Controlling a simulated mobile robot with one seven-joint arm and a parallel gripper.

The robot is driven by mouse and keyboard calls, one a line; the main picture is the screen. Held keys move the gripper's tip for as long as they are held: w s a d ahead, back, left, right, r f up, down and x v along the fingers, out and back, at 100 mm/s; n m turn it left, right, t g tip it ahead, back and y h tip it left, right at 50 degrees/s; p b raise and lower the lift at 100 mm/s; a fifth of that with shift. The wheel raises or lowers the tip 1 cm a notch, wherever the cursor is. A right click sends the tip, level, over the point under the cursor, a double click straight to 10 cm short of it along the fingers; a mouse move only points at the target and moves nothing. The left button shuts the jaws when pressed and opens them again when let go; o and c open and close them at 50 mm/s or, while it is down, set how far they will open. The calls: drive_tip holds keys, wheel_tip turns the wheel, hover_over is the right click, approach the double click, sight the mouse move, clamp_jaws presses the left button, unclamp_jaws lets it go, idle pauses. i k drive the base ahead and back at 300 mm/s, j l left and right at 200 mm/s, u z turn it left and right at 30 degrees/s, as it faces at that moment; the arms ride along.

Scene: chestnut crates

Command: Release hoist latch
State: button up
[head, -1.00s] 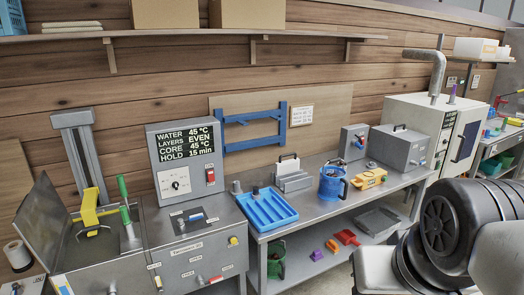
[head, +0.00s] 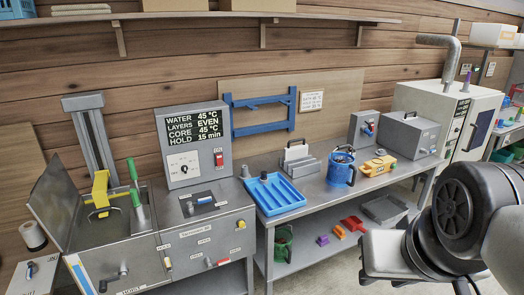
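The hoist appears to be the grey upright column (head: 93,140) at the back left, behind an open steel tank (head: 68,220). A yellow bracket (head: 101,190) and a green-handled lever (head: 135,185) stand at the tank. I cannot tell which part is the latch. My gripper is out of view; only my black and grey arm links show at the right, apart from the bench.
A control box (head: 194,143) with a display stands behind a panel with knobs.

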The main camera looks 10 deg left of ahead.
sight(169, 270)
drive_tip(key=i+j, duration=0.15)
drive_tip(key=i, duration=0.15)
drive_tip(key=i+j+u, duration=0.1)
drive_tip(key=u, duration=1.05)
drive_tip(key=j+u, duration=0.3)
drive_tip(key=j+z, duration=0.35)
drive_tip(key=j, duration=0.35)
drive_tip(key=k, duration=0.65)
